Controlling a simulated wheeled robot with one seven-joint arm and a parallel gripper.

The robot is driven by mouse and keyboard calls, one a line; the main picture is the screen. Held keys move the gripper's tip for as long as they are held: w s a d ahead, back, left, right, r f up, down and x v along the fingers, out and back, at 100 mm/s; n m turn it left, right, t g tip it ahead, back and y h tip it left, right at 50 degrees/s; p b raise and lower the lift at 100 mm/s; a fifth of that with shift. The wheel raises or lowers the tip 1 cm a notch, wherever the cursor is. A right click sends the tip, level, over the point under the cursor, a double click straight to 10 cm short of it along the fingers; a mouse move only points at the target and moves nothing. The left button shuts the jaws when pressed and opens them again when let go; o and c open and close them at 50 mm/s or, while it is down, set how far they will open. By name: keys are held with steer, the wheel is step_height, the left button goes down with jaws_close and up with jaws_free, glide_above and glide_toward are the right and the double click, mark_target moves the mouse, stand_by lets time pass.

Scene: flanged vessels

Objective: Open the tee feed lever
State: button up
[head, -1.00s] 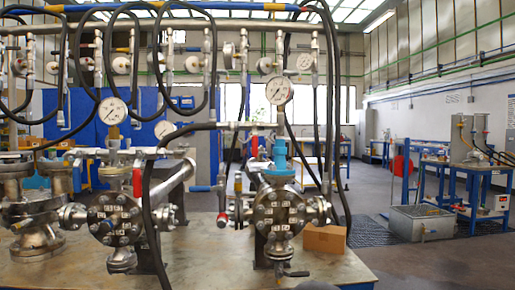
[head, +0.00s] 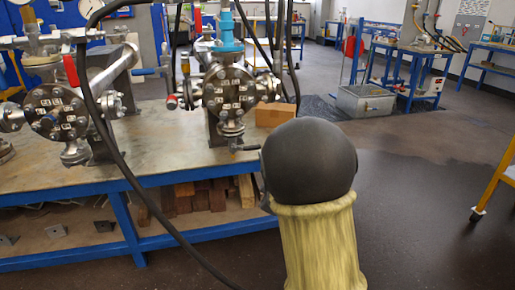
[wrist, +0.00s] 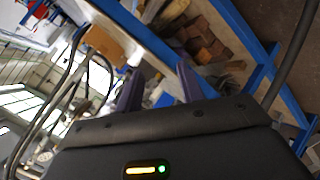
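Two flanged vessels stand on the bench in the head view, the left vessel (head: 55,115) and the right vessel (head: 228,90). Another red lever (head: 70,70) stands upright on the left vessel. I cannot tell which is the tee feed lever. My gripper (wrist: 160,82) shows in the wrist view with its two purple fingers apart and nothing between them. It is not visible in the head view.
The bench (head: 160,150) has a blue frame, with wooden blocks (head: 200,196) on its lower shelf. A cardboard box (head: 275,114) sits at its right end. A black hose (head: 110,150) hangs over the front edge. Open floor (head: 420,190) lies to the right.

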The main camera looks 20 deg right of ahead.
steer(key=s+a+m+g, duration=0.2)
steer(key=s+m+g, duration=0.1)
steer(key=s, duration=0.5)
steer(key=s+a+f+m+g+y+p, duration=0.1)
steer(key=s+a+m+g, duration=0.1)
steer(key=s, duration=0.7)
steer(key=s+a+f+m+g+p, duration=0.1)
steer(key=s+a+m+g, duration=0.1)
steer(key=s, duration=0.6)
steer(key=m+g, duration=0.1)
steer(key=m, duration=0.1)
steer(key=shift+s+a+f+m+g+y, duration=0.2)
steer(key=shift+a+m+g+y, duration=0.1)
steer(key=shift+a+m, duration=0.1)
steer(key=shift+w+d, duration=0.1)
